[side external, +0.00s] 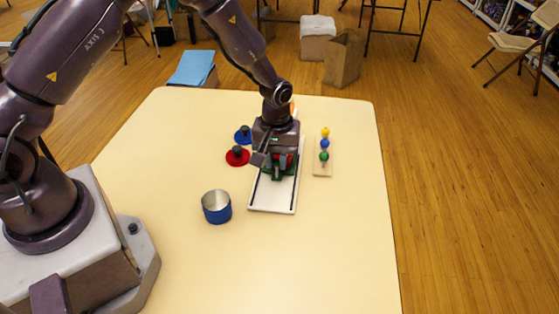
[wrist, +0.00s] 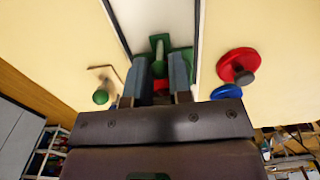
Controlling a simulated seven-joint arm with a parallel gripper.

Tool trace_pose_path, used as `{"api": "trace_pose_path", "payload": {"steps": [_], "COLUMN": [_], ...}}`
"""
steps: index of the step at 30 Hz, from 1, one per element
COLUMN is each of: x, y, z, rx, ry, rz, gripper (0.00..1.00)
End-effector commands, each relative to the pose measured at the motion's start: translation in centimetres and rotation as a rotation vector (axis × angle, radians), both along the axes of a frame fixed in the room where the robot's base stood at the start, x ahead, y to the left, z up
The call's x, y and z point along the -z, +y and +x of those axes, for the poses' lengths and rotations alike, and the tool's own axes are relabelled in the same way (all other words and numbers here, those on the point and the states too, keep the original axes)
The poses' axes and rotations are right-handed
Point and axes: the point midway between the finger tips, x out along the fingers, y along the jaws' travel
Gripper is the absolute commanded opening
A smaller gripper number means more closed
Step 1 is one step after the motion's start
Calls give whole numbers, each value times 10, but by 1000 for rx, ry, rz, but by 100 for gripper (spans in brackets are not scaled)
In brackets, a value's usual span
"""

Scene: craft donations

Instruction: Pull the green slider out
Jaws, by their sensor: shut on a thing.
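A long white board (side external: 273,195) with dark grooves along its edges lies on the table; it also shows in the wrist view (wrist: 155,12). The green slider (side external: 268,173) sits on the board, with a green upright grip that shows between my fingers in the wrist view. My gripper (side external: 278,168) points down over the slider, its fingers (wrist: 160,68) shut on the slider's grip. Something red (wrist: 161,86) shows close by the fingers; I cannot tell what it is. The gripper hides part of the slider and the board's far half.
Left of the board are a red disc (side external: 237,156) and a blue disc (side external: 242,135) with dark knobs. A blue-sided cup (side external: 216,207) stands nearer. The table's front right is clear.

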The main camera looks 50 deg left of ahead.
Motion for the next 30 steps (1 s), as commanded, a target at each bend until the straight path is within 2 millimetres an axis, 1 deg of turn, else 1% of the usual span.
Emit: {"api": "trace_pose_path", "payload": {"steps": [30], "x": [-1], "y": [-52], "z": [-51], "rx": [2], "ry": [1], "rz": [-1], "gripper": [1]}}
